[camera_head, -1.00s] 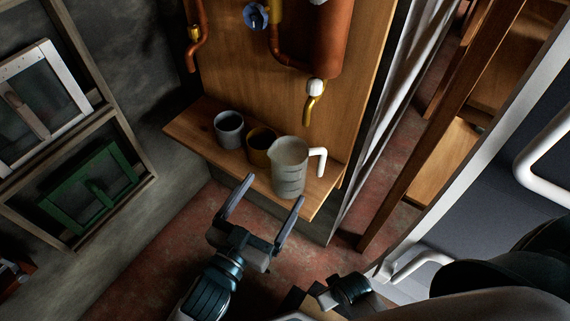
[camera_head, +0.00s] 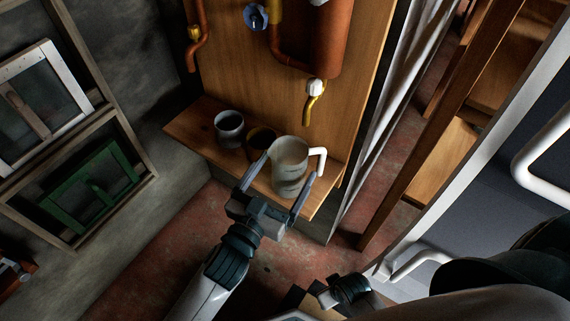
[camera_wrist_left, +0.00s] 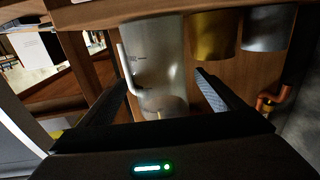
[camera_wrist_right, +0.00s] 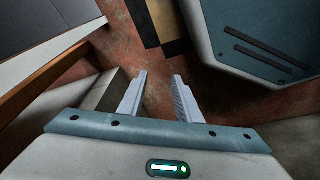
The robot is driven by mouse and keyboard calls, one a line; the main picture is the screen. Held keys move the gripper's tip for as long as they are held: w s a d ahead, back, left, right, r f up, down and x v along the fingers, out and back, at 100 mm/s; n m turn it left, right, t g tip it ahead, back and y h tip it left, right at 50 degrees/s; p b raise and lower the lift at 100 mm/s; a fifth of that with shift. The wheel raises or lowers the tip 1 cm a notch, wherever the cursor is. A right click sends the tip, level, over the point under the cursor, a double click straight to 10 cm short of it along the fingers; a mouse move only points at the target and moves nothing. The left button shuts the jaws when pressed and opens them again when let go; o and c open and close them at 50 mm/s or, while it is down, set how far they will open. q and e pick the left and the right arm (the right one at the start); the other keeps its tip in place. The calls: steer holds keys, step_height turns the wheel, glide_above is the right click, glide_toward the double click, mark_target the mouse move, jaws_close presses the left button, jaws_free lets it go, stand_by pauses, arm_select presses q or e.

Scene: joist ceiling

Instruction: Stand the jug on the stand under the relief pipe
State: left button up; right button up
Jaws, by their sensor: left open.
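The jug (camera_head: 288,172) is a clear grey measuring jug with a white handle (camera_head: 318,159), standing upright on a wooden shelf (camera_head: 190,131). A brass pipe (camera_head: 309,109), which looks like the relief pipe, hangs above and behind it. My left gripper (camera_head: 289,167) is open, with one finger on each side of the jug. In the left wrist view the jug (camera_wrist_left: 158,65) appears upside down between the fingers (camera_wrist_left: 160,80), its handle at left. Contact cannot be told. My right gripper (camera_wrist_right: 159,77) is open and empty over the floor. No separate stand can be made out.
A gold cup (camera_head: 258,138) and a grey cup (camera_head: 229,127) stand left of the jug, the gold one close to my left finger. A copper vessel (camera_head: 325,40) and a blue valve knob (camera_head: 255,17) are on the wooden back panel above. A white-handled door stands at right.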

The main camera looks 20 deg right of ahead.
arm_select(q)
steer(key=shift+x, duration=1.15)
steer(key=shift+w+d, duration=0.2)
steer(key=shift+w, duration=0.05)
steer(key=shift+w+d, duration=0.1)
steer(key=shift+d, duration=0.05)
arm_select(e)
steer(key=shift+f, duration=0.45)
arm_select(q)
steer(key=c, duration=1.2)
steer(key=shift+c, duration=0.5)
arm_select(e)
steer(key=shift+s+f, duration=0.1)
steer(key=shift+s, duration=0.4)
